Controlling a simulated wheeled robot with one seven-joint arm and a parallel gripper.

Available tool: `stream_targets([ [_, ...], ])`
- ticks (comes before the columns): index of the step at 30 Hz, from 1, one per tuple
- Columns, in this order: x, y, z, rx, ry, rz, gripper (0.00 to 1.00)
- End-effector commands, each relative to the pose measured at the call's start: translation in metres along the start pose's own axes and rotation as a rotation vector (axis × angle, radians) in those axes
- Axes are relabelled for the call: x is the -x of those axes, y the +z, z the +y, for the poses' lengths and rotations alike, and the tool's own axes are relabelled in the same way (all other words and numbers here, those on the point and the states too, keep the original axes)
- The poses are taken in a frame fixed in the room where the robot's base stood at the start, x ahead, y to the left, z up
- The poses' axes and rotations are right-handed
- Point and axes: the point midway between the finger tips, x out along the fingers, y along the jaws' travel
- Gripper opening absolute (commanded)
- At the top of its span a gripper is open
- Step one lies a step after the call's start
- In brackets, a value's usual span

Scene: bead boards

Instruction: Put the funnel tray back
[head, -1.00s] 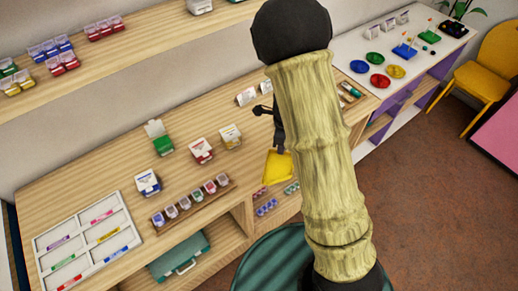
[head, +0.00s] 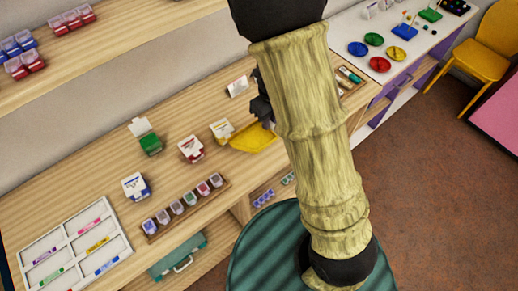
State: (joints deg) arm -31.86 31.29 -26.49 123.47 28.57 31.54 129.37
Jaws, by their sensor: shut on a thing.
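The yellow funnel tray (head: 252,139) shows over the right part of the wooden counter, just right of the white-and-yellow box. My gripper (head: 263,119) is shut on the tray at its far right side. My own arm covers part of the gripper and the tray's right end. I cannot tell whether the tray touches the counter or hangs a little above it.
White-and-yellow (head: 221,130), red (head: 191,149), green (head: 149,143) and blue (head: 135,186) boxes stand on the counter. A white card (head: 238,87) stands behind the tray. A rack of small jars (head: 186,207) lies near the front edge, left of a clear strip.

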Motion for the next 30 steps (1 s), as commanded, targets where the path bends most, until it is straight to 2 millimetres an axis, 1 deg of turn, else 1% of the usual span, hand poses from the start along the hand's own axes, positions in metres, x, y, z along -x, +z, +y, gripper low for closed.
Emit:
stream_targets([
  [6, -0.039, -0.003, -0.004, -0.008, 0.002, 0.005, 0.0],
  [9, -0.053, -0.003, -0.005, -0.009, 0.001, 0.003, 0.0],
  [12, -0.059, -0.002, -0.005, -0.008, 0.0, 0.001, 0.0],
  [21, -0.061, -0.002, -0.005, -0.007, 0.0, 0.001, 0.0],
  [23, -0.066, -0.003, -0.005, -0.008, 0.001, 0.003, 0.0],
  [27, -0.086, -0.003, -0.005, -0.009, 0.002, 0.004, 0.0],
  [30, -0.096, -0.003, -0.005, -0.008, 0.001, 0.002, 0.0],
])
